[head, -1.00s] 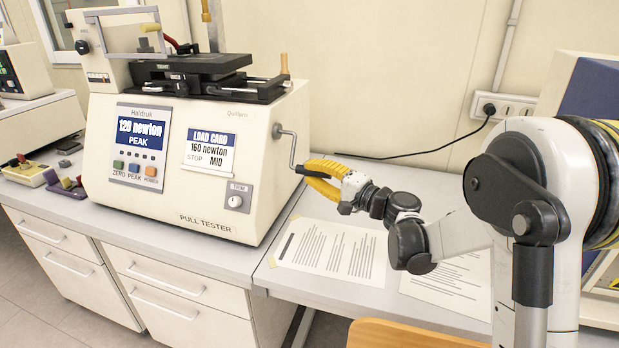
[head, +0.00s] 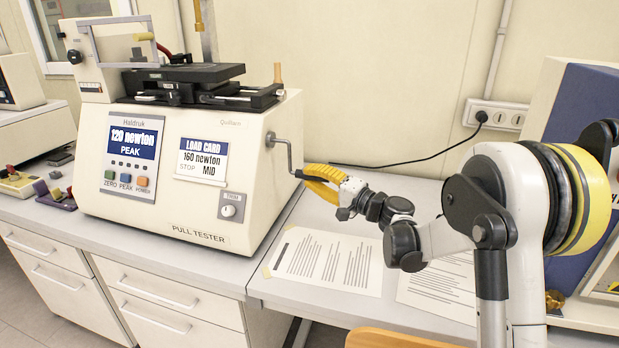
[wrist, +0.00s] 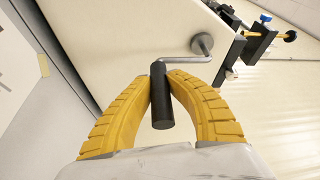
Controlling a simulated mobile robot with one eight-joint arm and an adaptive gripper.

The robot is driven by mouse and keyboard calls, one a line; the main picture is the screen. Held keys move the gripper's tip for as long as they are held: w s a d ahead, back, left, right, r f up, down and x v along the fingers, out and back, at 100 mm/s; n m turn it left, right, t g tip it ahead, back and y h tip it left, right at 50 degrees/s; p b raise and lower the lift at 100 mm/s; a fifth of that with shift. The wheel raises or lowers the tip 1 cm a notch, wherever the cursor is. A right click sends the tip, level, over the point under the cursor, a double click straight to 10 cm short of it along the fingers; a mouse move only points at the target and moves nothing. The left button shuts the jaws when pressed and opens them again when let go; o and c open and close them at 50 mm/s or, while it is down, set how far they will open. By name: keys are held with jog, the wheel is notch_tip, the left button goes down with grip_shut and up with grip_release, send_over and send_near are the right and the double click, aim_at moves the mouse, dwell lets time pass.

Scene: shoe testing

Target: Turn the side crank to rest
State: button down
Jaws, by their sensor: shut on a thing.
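The pull tester (head: 190,215) is a cream machine on the bench; its display (head: 133,137) reads 120 newton PEAK. The side crank (head: 289,153) is a grey bent rod on its right side, with its arm hanging down from the hub. In the wrist view the crank (wrist: 185,60) runs from a round hub to a black handle (wrist: 162,105). My gripper (head: 306,173) is beside the tester's right side. In the wrist view my gripper's yellow fingers (wrist: 159,82) are closed around the black handle, one on each side. The handle is mostly hidden in the head view.
A load card (head: 202,160) on the tester reads 160 newton, STOP, MID. Printed sheets (head: 328,262) lie on the bench below my gripper. A black cable (head: 420,160) runs to a wall socket (head: 497,115). A wooden chair back (head: 395,340) is at the front edge.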

jog(key=shift+w+d+r, duration=0.15)
jog(key=shift+w, duration=0.05)
jog(key=c, duration=1.2)
grip_release()
jog(key=shift+w+d, duration=0.1)
jog(key=shift+d, duration=0.05)
jog(key=shift+c, duration=0.2)
jog(key=v, duration=1.2)
